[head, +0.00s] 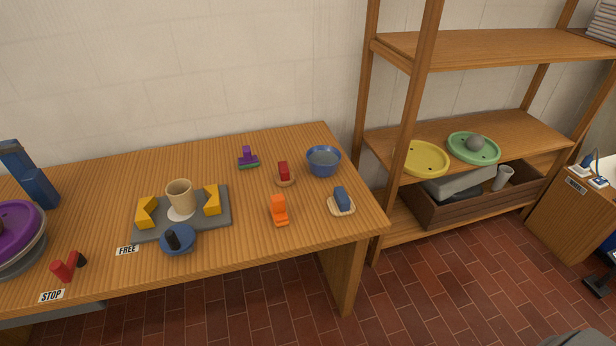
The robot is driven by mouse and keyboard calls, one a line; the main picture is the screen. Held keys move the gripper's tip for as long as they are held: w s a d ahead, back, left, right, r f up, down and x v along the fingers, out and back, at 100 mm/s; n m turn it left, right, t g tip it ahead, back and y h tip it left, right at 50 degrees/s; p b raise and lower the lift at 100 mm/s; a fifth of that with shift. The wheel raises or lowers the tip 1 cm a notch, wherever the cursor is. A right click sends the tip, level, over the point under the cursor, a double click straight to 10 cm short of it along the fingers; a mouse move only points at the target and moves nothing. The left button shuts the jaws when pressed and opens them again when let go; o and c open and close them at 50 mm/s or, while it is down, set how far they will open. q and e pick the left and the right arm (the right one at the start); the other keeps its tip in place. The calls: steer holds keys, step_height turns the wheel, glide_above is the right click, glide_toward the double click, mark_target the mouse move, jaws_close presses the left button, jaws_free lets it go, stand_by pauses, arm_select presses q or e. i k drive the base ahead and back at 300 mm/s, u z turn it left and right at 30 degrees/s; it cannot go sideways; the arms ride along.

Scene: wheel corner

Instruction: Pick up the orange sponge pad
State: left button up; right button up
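An orange object (279,211) stands on the right part of the wooden table, shaped like a small block with a low foot. It is the only fully orange thing I see, and I cannot tell from its look whether it is a sponge. Nothing touches it and its front is unobstructed. Neither of my grippers is in the head view.
Near the orange object on the table (105,190) are a red block on a tan disc (284,173), a blue block on a pale pad (341,201), a blue bowl (323,160) and a grey tray (221,222). Shelves (470,45) stand right of the table.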

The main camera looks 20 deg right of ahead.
mark_target(278, 209)
steer(key=z, duration=0.05)
steer(key=k, duration=0.5)
steer(key=z, duration=1.3)
steer(key=i, duration=1.1)
steer(key=u, duration=0.75)
